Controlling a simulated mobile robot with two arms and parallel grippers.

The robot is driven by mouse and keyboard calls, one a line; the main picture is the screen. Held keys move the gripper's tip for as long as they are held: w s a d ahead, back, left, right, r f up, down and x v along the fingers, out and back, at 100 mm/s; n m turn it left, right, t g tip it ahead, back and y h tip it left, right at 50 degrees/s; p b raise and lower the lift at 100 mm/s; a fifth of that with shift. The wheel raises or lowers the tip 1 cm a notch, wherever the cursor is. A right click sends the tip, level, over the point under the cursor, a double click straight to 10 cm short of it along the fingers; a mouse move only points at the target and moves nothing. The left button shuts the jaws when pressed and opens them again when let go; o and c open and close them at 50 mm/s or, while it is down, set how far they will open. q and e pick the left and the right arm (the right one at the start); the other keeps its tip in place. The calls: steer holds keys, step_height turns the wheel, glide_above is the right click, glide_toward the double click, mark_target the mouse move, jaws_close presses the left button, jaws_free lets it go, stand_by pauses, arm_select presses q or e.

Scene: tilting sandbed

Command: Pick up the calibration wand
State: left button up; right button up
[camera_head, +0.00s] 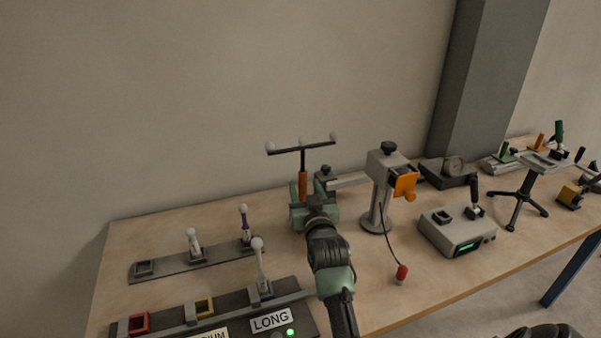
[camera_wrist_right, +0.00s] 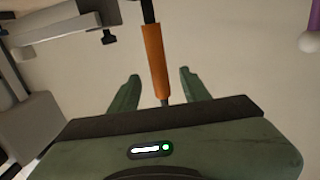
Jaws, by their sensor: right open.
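The calibration wand (camera_head: 303,158) stands upright towards the back of the table. It has a black T-shaped top with pale balls and an orange handle (camera_head: 303,186). My right gripper (camera_head: 304,188) is open at the handle. In the right wrist view the orange handle (camera_wrist_right: 155,60) lies between the two spread green fingers of the right gripper (camera_wrist_right: 160,75), with a gap on both sides. The wand's foot is hidden behind the gripper. My left gripper is not in view.
A grey stand (camera_head: 379,195) with an orange block is close on the right, and a red-tipped cable (camera_head: 401,274) hangs from it. A grey box (camera_head: 457,232) stands further right. Racks with white-balled rods (camera_head: 194,244) lie on the left. The wall is behind.

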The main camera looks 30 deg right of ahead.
steer(key=shift+w+d+r, duration=0.1)
steer(key=shift+w+d, duration=0.1)
steer(key=shift+w, duration=0.25)
steer(key=shift+w+d+r, duration=0.1)
steer(key=shift+w, duration=0.2)
steer(key=p+x, duration=0.1)
steer(key=x, duration=0.3)
steer(key=shift+w, duration=0.2)
steer(key=shift+w+d, duration=0.15)
jaws_close()
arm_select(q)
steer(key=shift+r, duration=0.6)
